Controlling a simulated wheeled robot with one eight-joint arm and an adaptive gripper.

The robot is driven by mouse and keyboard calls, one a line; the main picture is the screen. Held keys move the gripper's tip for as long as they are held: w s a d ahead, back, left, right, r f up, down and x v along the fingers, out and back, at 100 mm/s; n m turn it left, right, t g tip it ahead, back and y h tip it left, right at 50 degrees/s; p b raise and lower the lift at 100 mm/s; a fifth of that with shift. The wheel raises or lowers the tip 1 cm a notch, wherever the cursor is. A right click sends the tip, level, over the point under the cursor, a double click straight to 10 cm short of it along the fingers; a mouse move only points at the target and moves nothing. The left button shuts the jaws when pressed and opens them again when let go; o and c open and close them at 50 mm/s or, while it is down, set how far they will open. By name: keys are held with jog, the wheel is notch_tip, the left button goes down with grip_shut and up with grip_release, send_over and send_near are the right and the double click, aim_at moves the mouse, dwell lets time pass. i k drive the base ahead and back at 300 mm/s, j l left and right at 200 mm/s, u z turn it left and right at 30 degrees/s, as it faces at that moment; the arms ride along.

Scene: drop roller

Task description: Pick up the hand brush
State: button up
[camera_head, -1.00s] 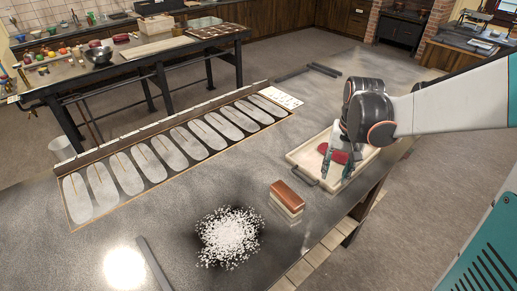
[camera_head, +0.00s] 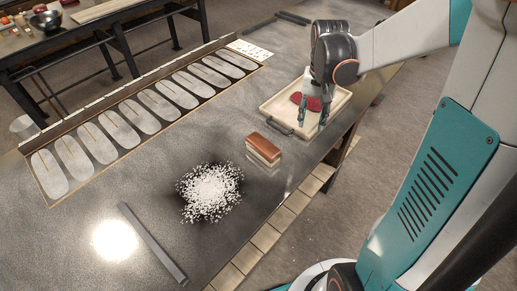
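The hand brush (camera_head: 264,145) looks like a small block with a brown top and pale cream bristles below. It lies on the dark worktop near its right edge, between a white pile and a tray. My gripper (camera_head: 312,122) is to the right of the brush and farther back, over the tray, pointing down. Its two fingers are apart with nothing between them that I can see. My gripper and the brush are clearly apart.
A cream tray (camera_head: 283,125) with dark handles holds a red item (camera_head: 312,103), partly hidden by my gripper. White flakes (camera_head: 210,191) lie in front of the brush. A long board with oval plates (camera_head: 157,103) and a dark bar (camera_head: 153,244) lie on the worktop (camera_head: 130,185).

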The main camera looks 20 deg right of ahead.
aim_at(261, 148)
jog(key=k+l+u, duration=0.1)
jog(key=l+u, duration=0.2)
jog(key=u, duration=0.15)
jog(key=k+l+u, duration=0.15)
jog(key=u, duration=0.3)
jog(key=k+l, duration=0.05)
jog(key=l, duration=0.05)
